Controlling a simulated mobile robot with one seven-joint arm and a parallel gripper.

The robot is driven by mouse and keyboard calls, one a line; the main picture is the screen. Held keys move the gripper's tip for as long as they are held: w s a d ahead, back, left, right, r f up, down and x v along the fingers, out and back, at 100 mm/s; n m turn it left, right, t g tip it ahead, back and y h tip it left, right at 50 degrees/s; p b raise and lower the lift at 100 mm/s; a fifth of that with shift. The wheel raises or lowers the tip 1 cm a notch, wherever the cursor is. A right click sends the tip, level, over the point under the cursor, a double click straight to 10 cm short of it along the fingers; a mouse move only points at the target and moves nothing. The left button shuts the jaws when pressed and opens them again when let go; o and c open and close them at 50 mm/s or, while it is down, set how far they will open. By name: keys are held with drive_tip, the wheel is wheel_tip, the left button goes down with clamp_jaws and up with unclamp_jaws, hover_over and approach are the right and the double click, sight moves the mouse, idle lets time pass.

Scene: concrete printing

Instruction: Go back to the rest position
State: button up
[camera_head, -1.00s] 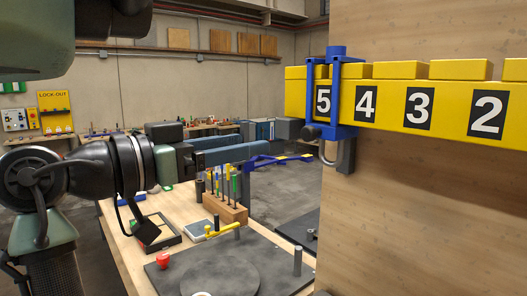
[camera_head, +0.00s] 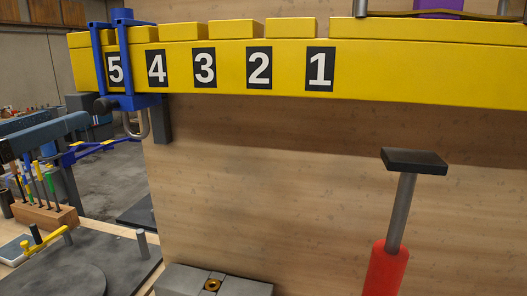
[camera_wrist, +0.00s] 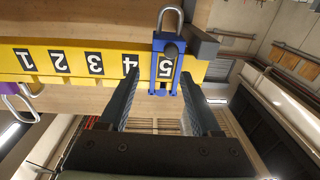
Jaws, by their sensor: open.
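In the wrist view my gripper (camera_wrist: 160,76) is open, with its two dark fingers spread and nothing between their tips. A blue clamp (camera_wrist: 165,62) with a metal shackle lies in line beyond the gap, apparently apart from the fingers. In the head view this blue clamp (camera_head: 122,65) sits around the number 5 end of a yellow numbered bar (camera_head: 230,80). Dark blue-grey bars at the left edge of the head view look like my fingers, with their tips left of the clamp. The rest of my arm is outside that view.
A large wooden panel (camera_head: 300,210) stands behind the yellow bar. A red-handled tool with a black head (camera_head: 415,160) rises at the lower right. A wooden block of tools (camera_head: 42,215) and a dark plate (camera_head: 75,278) are on the bench at left. A grey block (camera_head: 210,282) is at bottom centre.

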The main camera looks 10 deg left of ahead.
drive_tip(key=w+d+r+t, duration=0.1)
drive_tip(key=w+d+t, duration=0.1)
drive_tip(key=w+d, duration=0.6)
drive_tip(key=s+d+r+t, duration=0.2)
drive_tip(key=s+d, duration=0.1)
drive_tip(key=d, duration=0.5)
drive_tip(key=s+d+r+t, duration=0.2)
drive_tip(key=s+d+r, duration=0.1)
drive_tip(key=d, duration=0.5)
drive_tip(key=s+d+r+t, duration=0.2)
drive_tip(key=s+d, duration=0.3)
drive_tip(key=d, duration=0.3)
drive_tip(key=shift+d+r+t, duration=0.15)
drive_tip(key=shift+r+t, duration=0.25)
drive_tip(key=shift+r, duration=0.2)
drive_tip(key=shift+c, duration=0.3)
